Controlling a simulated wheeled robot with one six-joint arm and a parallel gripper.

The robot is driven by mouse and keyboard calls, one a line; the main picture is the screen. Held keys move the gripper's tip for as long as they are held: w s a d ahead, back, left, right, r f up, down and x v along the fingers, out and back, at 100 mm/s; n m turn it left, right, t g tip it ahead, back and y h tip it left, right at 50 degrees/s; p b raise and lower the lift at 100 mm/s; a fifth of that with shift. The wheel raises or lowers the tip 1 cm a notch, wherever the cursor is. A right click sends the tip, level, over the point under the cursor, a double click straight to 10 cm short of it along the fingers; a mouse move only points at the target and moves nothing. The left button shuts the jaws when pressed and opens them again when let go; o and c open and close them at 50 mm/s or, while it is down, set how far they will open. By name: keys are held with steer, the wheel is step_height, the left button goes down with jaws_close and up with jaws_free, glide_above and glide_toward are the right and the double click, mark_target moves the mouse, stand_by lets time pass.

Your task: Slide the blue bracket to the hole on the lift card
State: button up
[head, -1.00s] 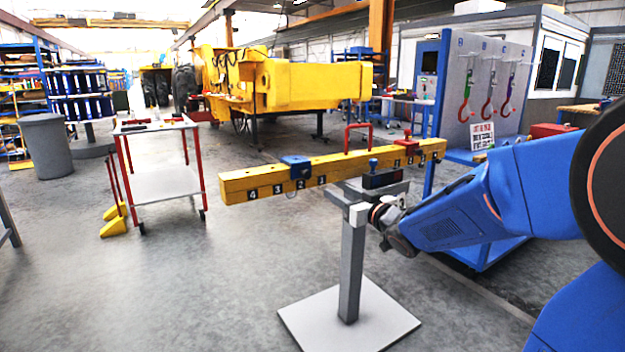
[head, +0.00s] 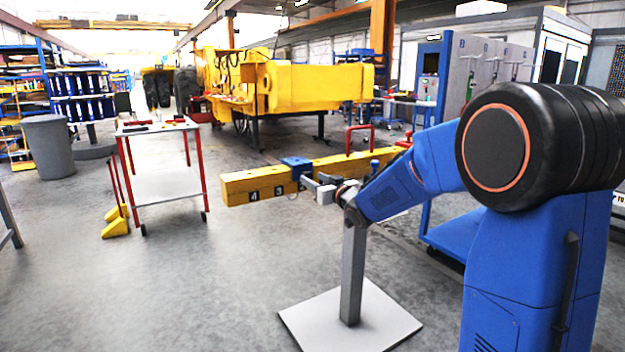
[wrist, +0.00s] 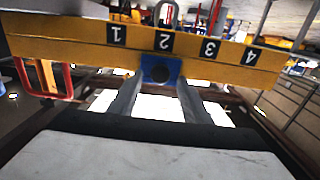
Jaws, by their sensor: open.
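The blue bracket (head: 297,166) sits on the yellow beam (head: 240,190), left of its middle in the head view. In the wrist view, which looks upside down, the bracket (wrist: 160,70) is at the label 2 (wrist: 164,41), with a dark round opening facing me. My gripper (head: 312,183) is open in front of the beam. In the wrist view its two fingers (wrist: 158,84) point at the bracket, one to each side; I cannot tell whether they touch it. No lift card is readable now; my arm covers the area where a white sign showed earlier.
A red handle (head: 360,138) stands up from the beam, right of the bracket. The beam rests on a grey post (head: 353,270) with a pale floor plate (head: 385,325). A red-legged cart (head: 165,185) stands left, with open floor before it.

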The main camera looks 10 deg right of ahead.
steer(key=shift+x, duration=0.9)
jaws_close()
steer(key=s+a, duration=0.3)
steer(key=a, duration=0.5)
steer(key=shift+a, duration=0.3)
jaws_free()
